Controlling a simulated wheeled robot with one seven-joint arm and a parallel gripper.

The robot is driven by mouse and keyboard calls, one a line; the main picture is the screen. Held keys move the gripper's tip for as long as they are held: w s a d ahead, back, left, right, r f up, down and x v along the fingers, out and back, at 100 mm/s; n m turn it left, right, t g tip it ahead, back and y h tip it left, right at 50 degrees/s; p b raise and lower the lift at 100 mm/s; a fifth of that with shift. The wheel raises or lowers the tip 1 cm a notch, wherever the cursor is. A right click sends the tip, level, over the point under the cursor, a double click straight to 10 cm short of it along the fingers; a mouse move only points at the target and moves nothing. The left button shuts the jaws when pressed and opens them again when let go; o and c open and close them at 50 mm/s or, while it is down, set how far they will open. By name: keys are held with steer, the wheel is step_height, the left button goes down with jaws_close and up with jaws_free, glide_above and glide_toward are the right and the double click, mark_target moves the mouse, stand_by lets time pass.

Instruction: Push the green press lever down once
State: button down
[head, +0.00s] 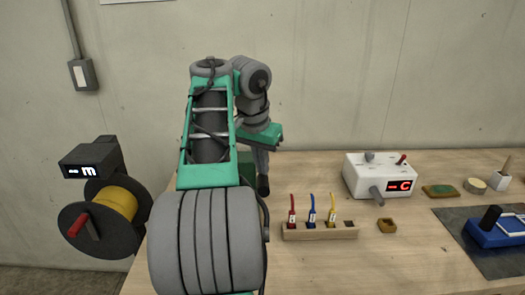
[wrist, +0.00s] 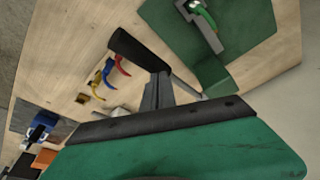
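The green press (wrist: 262,22) shows in the wrist view as a green plate and block, with a grey holder and a curved green wire on it. In the head view the press (head: 245,165) is mostly hidden behind my arm. Its lever is a thin metal rod with a thick black grip (wrist: 136,48), which also shows in the head view (head: 263,185). My gripper (wrist: 159,80) has its grey fingers together, apparently empty. The fingertips are right at the inner end of the black grip; I cannot tell whether they touch it.
A wooden rack (head: 318,231) with red, blue and yellow wired plugs stands right of the press. Behind it is a white box (head: 378,176) with a red display. A yellow spool (head: 116,205) is at the left.

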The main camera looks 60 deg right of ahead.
steer(key=shift+a+b+x, duration=0.2)
steer(key=shift+b+x, duration=0.45)
steer(key=shift+x, duration=0.15)
steer(key=shift+a+b+x, duration=0.2)
steer(key=shift+b+x, duration=0.5)
steer(key=shift+x, duration=0.05)
steer(key=shift+a+b+x, duration=0.15)
steer(key=shift+b+x, duration=0.5)
steer(key=shift+x, duration=0.15)
steer(key=d+p+v, duration=0.2)
steer(key=p+v, duration=0.6)
steer(key=d+r+p+v, duration=0.1)
steer(key=d+p+v, duration=0.1)
steer(key=p+v, duration=0.6)
steer(key=shift+p, duration=0.55)
steer(key=shift+s, duration=0.1)
